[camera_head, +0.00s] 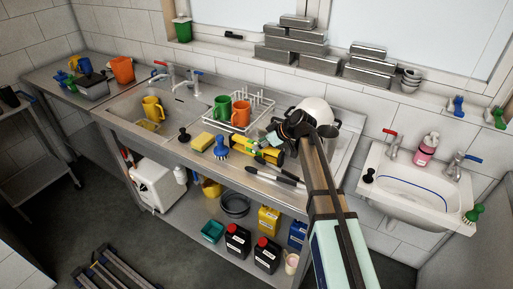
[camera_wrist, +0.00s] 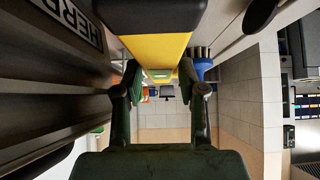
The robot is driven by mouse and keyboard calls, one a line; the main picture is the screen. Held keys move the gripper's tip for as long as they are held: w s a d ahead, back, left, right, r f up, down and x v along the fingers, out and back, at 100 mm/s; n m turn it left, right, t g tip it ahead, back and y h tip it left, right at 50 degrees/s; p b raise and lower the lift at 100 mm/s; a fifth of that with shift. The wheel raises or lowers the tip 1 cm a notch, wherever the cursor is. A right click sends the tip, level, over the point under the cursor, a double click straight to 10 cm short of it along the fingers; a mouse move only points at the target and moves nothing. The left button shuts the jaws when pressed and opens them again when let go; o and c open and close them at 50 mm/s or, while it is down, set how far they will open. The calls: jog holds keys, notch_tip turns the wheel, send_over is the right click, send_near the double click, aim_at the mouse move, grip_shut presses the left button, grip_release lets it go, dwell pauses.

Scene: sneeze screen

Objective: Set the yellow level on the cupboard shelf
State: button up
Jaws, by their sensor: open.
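The yellow level (camera_head: 243,147), with black parts, lies on the metal counter, right of the blue brush. In the wrist view a yellow body with black ends, apparently the level (camera_wrist: 155,50), runs away from the camera at the top. My gripper (camera_head: 272,143) is at the level's right end and hides part of it. In the wrist view my gripper (camera_wrist: 160,84) has its two fingers apart, with the level's far end showing between or just beyond their tips. I cannot tell whether they touch it. I cannot make out a separate cupboard; a shelf (camera_head: 200,213) under the counter holds bottles.
A blue brush (camera_head: 221,148) and yellow sponge (camera_head: 202,141) stand left of the level. Dark-handled tools (camera_head: 284,178) lie in front. A dish rack (camera_head: 250,103) with mugs and a white round pot (camera_head: 316,112) stand behind. Black bottles (camera_head: 237,240) crowd the lower shelf.

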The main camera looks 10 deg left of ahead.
jog(key=b+v, duration=0.1)
jog(key=v, duration=0.8)
jog(key=shift+b, duration=0.4)
jog(key=shift+c, duration=0.3)
jog(key=shift+a+f, duration=0.1)
jog(key=shift+a, duration=0.35)
jog(key=w+a+r+n+g+h+b, duration=0.1)
jog(key=w+a+r+h+b, duration=0.2)
jog(key=r, duration=0.4)
jog(key=shift+m+g+h, duration=0.4)
jog(key=shift+m+h, duration=0.1)
jog(key=shift+h, duration=0.1)
jog(key=x, duration=0.4)
jog(key=s+p+x, duration=0.1)
jog(key=x, duration=0.3)
jog(key=d+x, duration=0.1)
jog(key=x, duration=0.3)
jog(key=shift+s+f+p, duration=0.35)
jog(key=shift+s, duration=0.1)
jog(key=shift+p+x, duration=1.05)
jog(key=shift+x, duration=1.55)
jog(key=shift+w, duration=0.1)
grip_shut()
